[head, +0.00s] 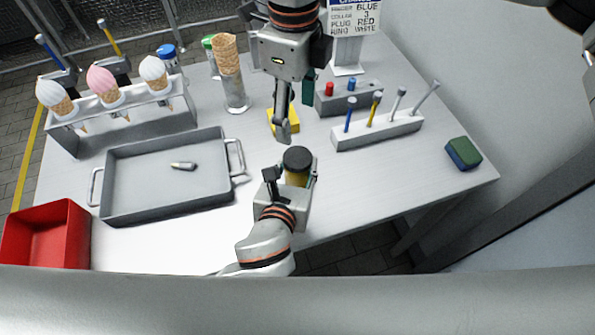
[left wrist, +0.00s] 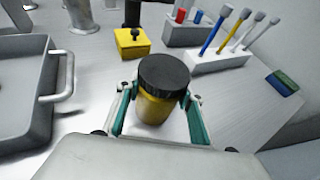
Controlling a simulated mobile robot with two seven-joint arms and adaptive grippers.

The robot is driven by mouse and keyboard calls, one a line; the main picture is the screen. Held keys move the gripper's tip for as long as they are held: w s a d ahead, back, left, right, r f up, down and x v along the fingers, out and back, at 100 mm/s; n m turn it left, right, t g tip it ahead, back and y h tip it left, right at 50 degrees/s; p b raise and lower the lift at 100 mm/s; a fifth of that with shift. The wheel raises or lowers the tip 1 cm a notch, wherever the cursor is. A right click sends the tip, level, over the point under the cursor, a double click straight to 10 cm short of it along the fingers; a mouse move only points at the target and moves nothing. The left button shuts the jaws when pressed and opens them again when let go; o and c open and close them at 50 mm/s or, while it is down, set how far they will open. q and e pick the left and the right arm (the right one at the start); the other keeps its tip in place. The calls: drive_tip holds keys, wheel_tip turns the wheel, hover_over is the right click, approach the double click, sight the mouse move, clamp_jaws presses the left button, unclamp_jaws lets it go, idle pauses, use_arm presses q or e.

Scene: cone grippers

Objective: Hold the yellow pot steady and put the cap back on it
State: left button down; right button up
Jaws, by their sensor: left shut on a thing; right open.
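The yellow pot (head: 296,178) stands upright at the table's near edge, between the fingers of my left gripper (head: 292,183). In the left wrist view, the gripper's green-padded fingers hold the yellow pot (left wrist: 153,110) from both sides. The black cap (head: 298,158) sits on top of the pot and covers its mouth; it also shows in the left wrist view (left wrist: 164,75). I cannot tell whether it is screwed down. My right gripper (head: 286,125) is open and empty, behind the pot and apart from the cap, in front of a yellow block.
The yellow block (left wrist: 132,43) has a black knob. A grey tray (head: 117,207) lies left, with a small item inside. A rack with several coloured rods (head: 395,131) and a blue-green sponge (head: 463,153) are right. An ice-cream cone stand (head: 150,122) and red bin (head: 45,237) are left.

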use_arm(q)
drive_tip(key=c, duration=1.2)
unclamp_jaws()
drive_tip(key=shift+c, duration=0.2)
drive_tip(key=v, duration=0.7)
drive_tip(key=shift+s+a, duration=0.1)
drive_tip(key=shift+s, duration=0.15)
drive_tip(key=shift+s, duration=0.1)
